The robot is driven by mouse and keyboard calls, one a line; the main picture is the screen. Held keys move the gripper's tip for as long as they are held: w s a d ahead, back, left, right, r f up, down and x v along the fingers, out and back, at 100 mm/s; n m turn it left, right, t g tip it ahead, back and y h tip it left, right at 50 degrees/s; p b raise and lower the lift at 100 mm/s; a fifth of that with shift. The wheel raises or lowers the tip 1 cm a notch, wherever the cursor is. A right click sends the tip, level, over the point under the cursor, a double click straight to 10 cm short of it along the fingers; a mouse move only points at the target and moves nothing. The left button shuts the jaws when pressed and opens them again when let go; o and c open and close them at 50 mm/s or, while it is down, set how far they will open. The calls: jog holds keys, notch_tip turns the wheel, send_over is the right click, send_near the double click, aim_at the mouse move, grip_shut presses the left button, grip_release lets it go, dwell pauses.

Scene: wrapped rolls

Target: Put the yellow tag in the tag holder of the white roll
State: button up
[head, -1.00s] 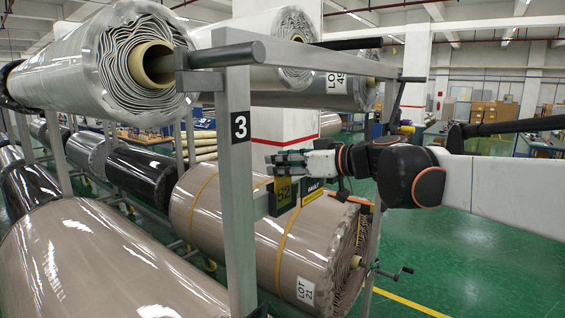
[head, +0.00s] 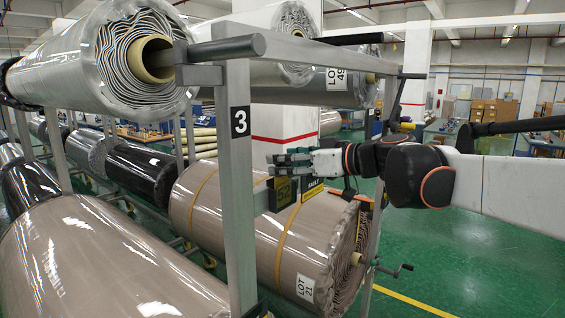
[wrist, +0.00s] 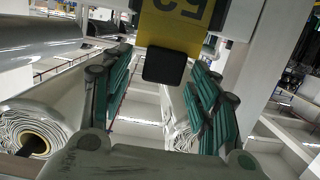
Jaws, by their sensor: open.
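My gripper (head: 290,157) is just above the tag in the head view. In the wrist view my gripper (wrist: 162,85) has its green-padded fingers spread, with nothing held between them. A pale, plastic-wrapped roll (head: 95,65) lies on the upper rack. I cannot tell which pale roll is the white one, or make out its tag holder.
The rack post (head: 238,200) stands left of my gripper. A brown roll (head: 245,230) lies below, with a crank (head: 392,269) at its end. Green floor (head: 480,260) is open at right.

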jog(key=v, duration=0.6)
jog(key=shift+d, duration=0.1)
jog(key=s+d+f+m+g+h+b, duration=0.1)
jog(key=s+d+f+m+h+b, duration=0.2)
jog(key=s+f+b, duration=0.6)
jog(key=s+d+f+m+h+b, duration=0.4)
jog(key=s+f+b, duration=0.4)
jog(key=f, duration=2.1)
jog(key=s+d+f+m+g+h+b, duration=0.1)
jog(key=s+d+f+m+h+b, duration=0.2)
jog(key=s+f+b, duration=0.6)
jog(key=d+f+h+b, duration=0.2)
jog(key=d+f+b, duration=0.1)
jog(key=f, duration=0.7)
jog(key=shift+s+d+g, duration=0.3)
jog(key=shift+f, duration=0.1)
